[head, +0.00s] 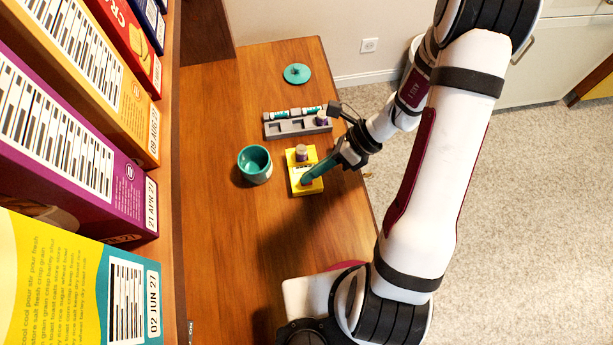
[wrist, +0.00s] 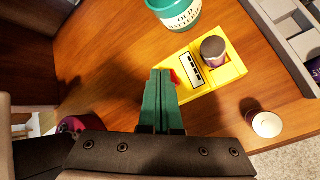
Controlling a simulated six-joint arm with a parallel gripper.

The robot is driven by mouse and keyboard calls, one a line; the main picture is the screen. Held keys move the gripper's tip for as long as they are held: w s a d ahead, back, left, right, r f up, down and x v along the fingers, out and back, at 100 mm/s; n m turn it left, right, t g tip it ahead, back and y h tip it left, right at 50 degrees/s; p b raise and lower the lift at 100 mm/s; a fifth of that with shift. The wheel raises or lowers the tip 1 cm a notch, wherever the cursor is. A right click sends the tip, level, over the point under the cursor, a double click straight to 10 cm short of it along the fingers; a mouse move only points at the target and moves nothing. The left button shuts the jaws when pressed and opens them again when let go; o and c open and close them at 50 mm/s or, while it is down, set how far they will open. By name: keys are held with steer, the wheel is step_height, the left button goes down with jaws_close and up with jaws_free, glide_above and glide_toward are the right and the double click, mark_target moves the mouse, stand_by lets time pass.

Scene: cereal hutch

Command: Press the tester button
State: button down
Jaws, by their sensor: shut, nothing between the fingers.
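The yellow tester (head: 317,185) lies on the wooden desk, and it also shows in the wrist view (wrist: 231,73). A battery (head: 301,152) stands upright in it, seen as a grey-topped cylinder in the wrist view (wrist: 213,51). A striped panel (wrist: 192,71) lies beside the battery. The red button (wrist: 173,76) shows only as a sliver beside my fingertips, mostly hidden by them. My gripper (head: 307,180) has its green fingers shut and empty, at the tester's near end; they show in the wrist view (wrist: 160,74). I cannot tell whether they touch the button.
A teal cup (head: 255,165) labelled for old batteries stands left of the tester. A grey tray (head: 285,129) with batteries lies behind. A teal lid (head: 297,73) lies farther back. Another cylinder (wrist: 265,123) stands near the desk edge. Cereal boxes (head: 75,150) line the left.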

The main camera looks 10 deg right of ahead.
steer(key=shift+f, duration=0.4)
stand_by(0.4)
steer(key=shift+r, duration=0.85)
steer(key=shift+r, duration=2.5)
